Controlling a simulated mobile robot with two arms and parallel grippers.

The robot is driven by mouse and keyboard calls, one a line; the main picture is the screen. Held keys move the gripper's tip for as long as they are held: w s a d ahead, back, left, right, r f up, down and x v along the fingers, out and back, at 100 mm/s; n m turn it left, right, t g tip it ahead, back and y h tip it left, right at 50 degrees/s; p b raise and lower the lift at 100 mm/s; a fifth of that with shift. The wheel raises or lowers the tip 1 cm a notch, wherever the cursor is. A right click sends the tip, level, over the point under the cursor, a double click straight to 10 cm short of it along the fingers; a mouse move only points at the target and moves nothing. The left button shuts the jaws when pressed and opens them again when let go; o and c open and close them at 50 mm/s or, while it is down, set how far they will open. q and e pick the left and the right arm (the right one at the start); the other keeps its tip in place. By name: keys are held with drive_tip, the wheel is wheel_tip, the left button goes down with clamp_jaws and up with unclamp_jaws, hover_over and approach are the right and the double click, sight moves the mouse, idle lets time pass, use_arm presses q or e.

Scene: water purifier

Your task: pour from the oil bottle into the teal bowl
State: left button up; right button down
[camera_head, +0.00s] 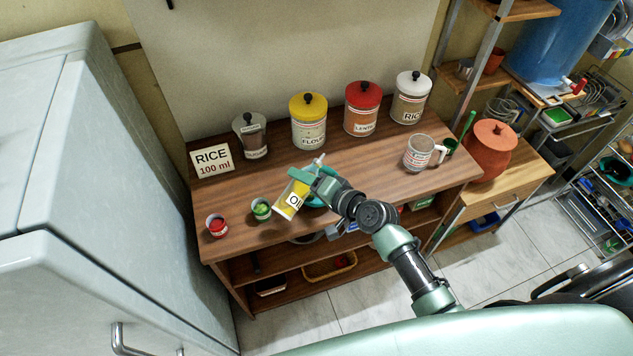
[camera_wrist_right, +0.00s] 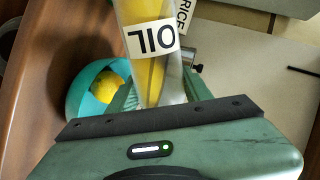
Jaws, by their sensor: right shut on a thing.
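The oil bottle (camera_head: 288,204), clear with yellow oil and a white OIL label, is tilted in the head view, its narrow tip up and to the right. It also shows in the right wrist view (camera_wrist_right: 150,68). My right gripper (camera_head: 306,182) is shut on it above the counter. The teal bowl (camera_head: 316,203) is mostly hidden behind the gripper and bottle in the head view. No stream of oil is visible. My left gripper is not in view.
Several lidded canisters and a RICE 100 ml sign (camera_head: 212,160) line the back. Counter between mug and gripper is clear.

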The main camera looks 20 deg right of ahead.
drive_tip(key=shift+d, duration=0.15)
drive_tip(key=shift+a+r, duration=0.1)
drive_tip(key=shift+a, duration=0.2)
drive_tip(key=shift+d, duration=0.1)
drive_tip(key=shift+d, duration=0.15)
drive_tip(key=shift+a+m, duration=0.3)
drive_tip(key=shift+a, duration=0.05)
drive_tip(key=shift+d+p, duration=0.3)
drive_tip(key=shift+p, duration=0.05)
drive_tip(key=shift+a+r, duration=0.1)
drive_tip(key=shift+a, duration=0.05)
drive_tip(key=shift+s+a, duration=0.1)
drive_tip(key=shift+a, duration=0.1)
drive_tip(key=shift+d, duration=0.25)
